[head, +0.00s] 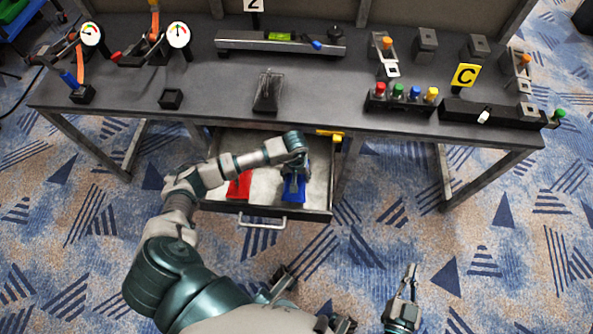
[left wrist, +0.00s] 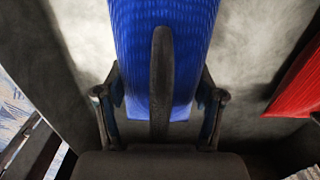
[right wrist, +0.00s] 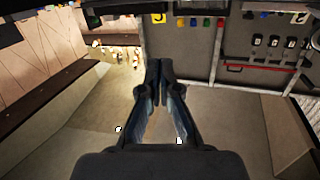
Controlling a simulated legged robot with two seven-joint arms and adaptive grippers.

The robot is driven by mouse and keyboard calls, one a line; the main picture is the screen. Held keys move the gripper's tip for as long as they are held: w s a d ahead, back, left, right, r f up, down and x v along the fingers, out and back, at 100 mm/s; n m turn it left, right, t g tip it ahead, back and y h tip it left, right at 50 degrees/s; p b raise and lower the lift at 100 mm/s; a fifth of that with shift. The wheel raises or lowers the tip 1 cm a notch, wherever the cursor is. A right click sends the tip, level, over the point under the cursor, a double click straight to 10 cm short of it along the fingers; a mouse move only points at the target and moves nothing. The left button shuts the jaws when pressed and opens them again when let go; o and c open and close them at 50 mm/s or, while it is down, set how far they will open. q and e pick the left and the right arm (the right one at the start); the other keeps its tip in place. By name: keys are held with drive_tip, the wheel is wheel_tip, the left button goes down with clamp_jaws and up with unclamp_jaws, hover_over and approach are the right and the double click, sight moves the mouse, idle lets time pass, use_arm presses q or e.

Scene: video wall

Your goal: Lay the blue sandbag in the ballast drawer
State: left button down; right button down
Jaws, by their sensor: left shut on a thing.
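The blue sandbag (head: 294,188) is within the right half of the open ballast drawer (head: 222,206). In the left wrist view the blue sandbag (left wrist: 190,35) has a dark strip down its middle. My left gripper (head: 295,172) reaches down from above, and its fingers (left wrist: 160,95) are shut on the blue sandbag from both sides. I cannot tell whether the bag's underside rests on the drawer floor. My right gripper (head: 411,270) is away from the drawer over the carpet, its fingertips (right wrist: 161,65) together and empty.
A red sandbag (head: 238,186) lies in the drawer's left half, also in the left wrist view (left wrist: 298,85). The dark workbench (head: 215,95) overhangs the drawer's back. The drawer handle (head: 262,222) faces me. A yellow piece (head: 330,134) is at the drawer's back right.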

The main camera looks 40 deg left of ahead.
use_arm(q)
drive_tip(key=shift+w+d+f, duration=0.1)
drive_tip(key=shift+d+f, duration=0.05)
drive_tip(key=shift+f, duration=0.1)
drive_tip(key=shift+d+r, duration=0.1)
use_arm(e)
drive_tip(key=shift+d+r, duration=0.2)
drive_tip(key=shift+a+t, duration=0.1)
drive_tip(key=shift+t, duration=0.2)
use_arm(q)
drive_tip(key=shift+c, duration=0.7)
unclamp_jaws()
drive_tip(key=shift+a+f, duration=0.2)
drive_tip(key=shift+a, duration=0.05)
use_arm(e)
drive_tip(key=shift+w+a+r, duration=0.1)
drive_tip(key=shift+a, duration=0.1)
use_arm(q)
drive_tip(key=shift+d, duration=0.15)
use_arm(e)
drive_tip(key=shift+d, duration=0.1)
